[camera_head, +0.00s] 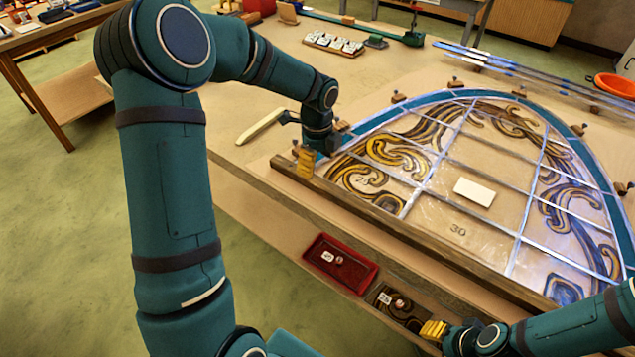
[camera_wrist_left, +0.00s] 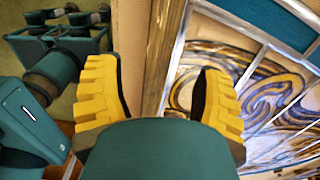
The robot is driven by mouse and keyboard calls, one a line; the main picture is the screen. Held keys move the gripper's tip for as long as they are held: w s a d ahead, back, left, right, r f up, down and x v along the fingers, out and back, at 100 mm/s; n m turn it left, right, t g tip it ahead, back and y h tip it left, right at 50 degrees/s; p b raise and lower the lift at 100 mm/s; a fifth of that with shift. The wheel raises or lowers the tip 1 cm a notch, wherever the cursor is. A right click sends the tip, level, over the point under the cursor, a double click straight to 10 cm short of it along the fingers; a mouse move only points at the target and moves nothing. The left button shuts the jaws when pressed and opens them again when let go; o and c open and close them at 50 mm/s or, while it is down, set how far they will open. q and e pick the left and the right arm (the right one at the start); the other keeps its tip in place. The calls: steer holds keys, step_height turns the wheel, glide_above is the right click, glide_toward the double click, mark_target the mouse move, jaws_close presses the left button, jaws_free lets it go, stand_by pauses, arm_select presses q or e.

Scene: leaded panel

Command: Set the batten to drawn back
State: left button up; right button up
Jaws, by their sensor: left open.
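The batten (camera_head: 400,232) is a long dark wooden bar along the near straight edge of the leaded panel (camera_head: 480,235). In the left wrist view, a wooden strip that looks like the batten (camera_wrist_left: 166,50) runs up between my fingers. My left gripper (camera_head: 305,161) is at the batten's left end, its yellow fingers pointing down; in the wrist view the fingers (camera_wrist_left: 160,98) are wide apart with nothing clamped. Whether they touch the wood I cannot tell. My right gripper (camera_head: 434,330) is low at the front, beyond the table edge; its finger gap is unclear.
A red tray (camera_head: 341,263) and a dark tray (camera_head: 398,305) sit on a lower ledge below the batten. A pale stick (camera_head: 261,126) lies left of the left gripper. A white card (camera_head: 474,192) lies on the panel. Small wooden blocks (camera_head: 399,97) line the curved edge.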

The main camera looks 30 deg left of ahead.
mark_target(317, 181)
arm_select(q)
step_height(317, 181, down, 7)
steer(key=shift+f+b, duration=0.15)
steer(key=shift+b, duration=0.35)
jaws_close()
